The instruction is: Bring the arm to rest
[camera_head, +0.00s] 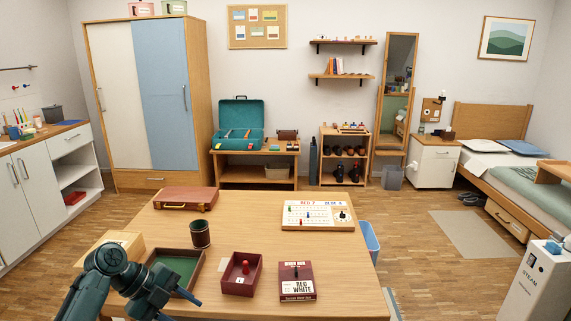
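My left arm comes in at the bottom left, dark teal, bent over the near left corner of the wooden table (240,232). Its gripper (186,297) is low in front of the green-lined tray (192,279) and overlaps its near edge in the picture. The fingers are small and partly hidden by the wrist, so I cannot tell whether they are open or shut, or whether they touch the tray. My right arm and gripper are not in view.
The table also holds a dark cup (200,236), an open red box with a red pawn (237,285), a red-and-white labelled box (296,268), a brown case (185,198) and a score board (318,215). The table's middle is clear.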

